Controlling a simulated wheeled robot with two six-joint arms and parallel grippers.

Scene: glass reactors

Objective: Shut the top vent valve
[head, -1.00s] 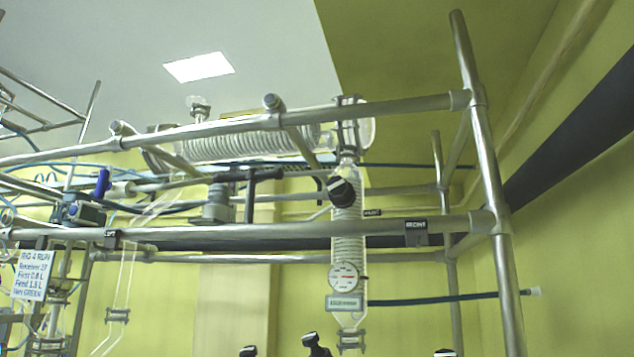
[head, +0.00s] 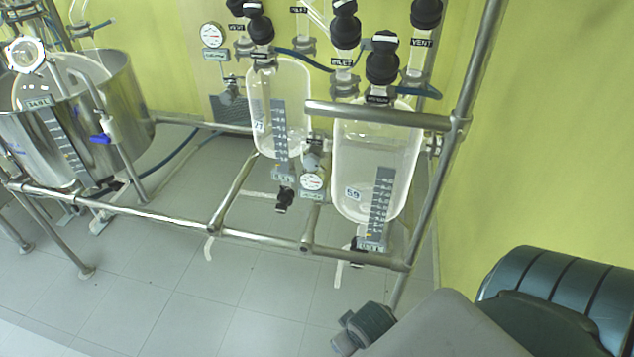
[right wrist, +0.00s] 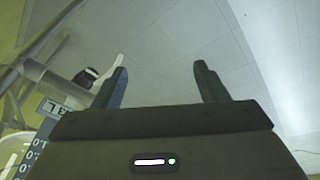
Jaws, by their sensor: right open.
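A label reading VENT (head: 422,42) sits below a black valve knob (head: 427,13) at the top right of the head view. More black knobs (head: 382,58) stand over two clear glass vessels, the right one (head: 350,150) tagged 59, the left one (head: 262,110) tagged 27. I cannot tell which knob is the top vent valve or its setting. My right gripper (right wrist: 160,84) is open and empty in the right wrist view, with floor between its fingers. A black fitting (right wrist: 86,77) shows left of them. My left gripper is not in view.
Steel rails (head: 380,115) frame the vessels. A steel pot (head: 130,95) stands at the left. Round gauges (head: 312,181) hang by the vessels. The yellow wall (head: 560,150) is close at right; tiled floor (head: 160,280) is open in front.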

